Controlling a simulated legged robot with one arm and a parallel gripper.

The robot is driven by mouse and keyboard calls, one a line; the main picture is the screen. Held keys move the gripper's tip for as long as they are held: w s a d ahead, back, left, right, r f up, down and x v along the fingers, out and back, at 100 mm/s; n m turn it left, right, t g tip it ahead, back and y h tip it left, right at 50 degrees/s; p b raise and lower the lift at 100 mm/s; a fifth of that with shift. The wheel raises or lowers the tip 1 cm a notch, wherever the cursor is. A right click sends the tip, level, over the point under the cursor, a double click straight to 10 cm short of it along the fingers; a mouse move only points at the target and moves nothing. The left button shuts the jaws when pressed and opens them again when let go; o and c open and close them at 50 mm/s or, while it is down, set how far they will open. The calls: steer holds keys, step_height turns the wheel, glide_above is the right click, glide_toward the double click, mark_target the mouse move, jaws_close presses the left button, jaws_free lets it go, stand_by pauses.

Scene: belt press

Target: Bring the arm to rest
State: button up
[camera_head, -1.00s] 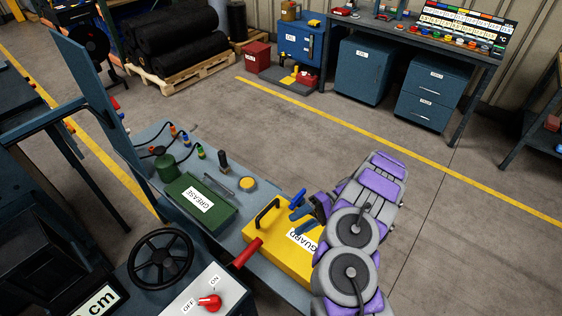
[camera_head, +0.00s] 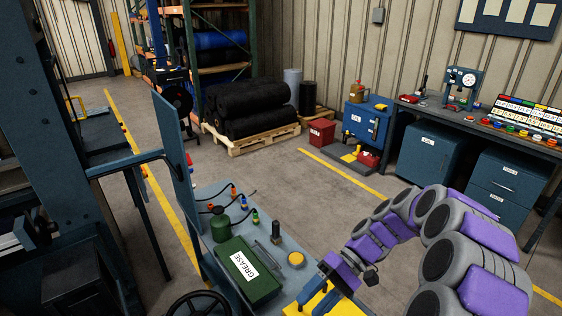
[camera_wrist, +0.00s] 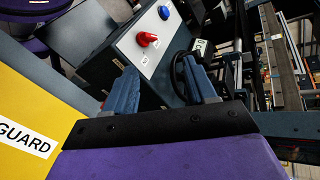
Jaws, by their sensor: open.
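My arm, purple and grey, curves in from the lower right of the head view. My gripper (camera_head: 323,289) hangs over the yellow guard (camera_head: 343,307) at the bottom of that view. In the wrist view my gripper (camera_wrist: 162,88) has its two blue fingers spread apart with nothing between them. The guard, labelled GUARD (camera_wrist: 30,115), lies to the left in the wrist view. I cannot tell from the head view how high the fingers are above it.
A green GREASE box (camera_head: 246,273), a green can (camera_head: 220,228) and a yellow round item (camera_head: 296,259) stand on the bench. A red switch (camera_wrist: 147,39) and handwheel (camera_wrist: 181,75) lie beyond the fingers. Open floor (camera_head: 290,200) lies behind the bench.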

steer(key=s+r+t+h, duration=0.2)
steer(key=s+r+h, duration=0.4)
steer(key=s, duration=0.6)
steer(key=s+d+m+t+h, duration=0.2)
steer(key=s+d, duration=0.4)
steer(key=s, duration=0.5)
steer(key=shift+d+t+h, duration=0.15)
steer(key=shift+t+h, duration=0.65)
steer(key=shift+h, duration=0.3)
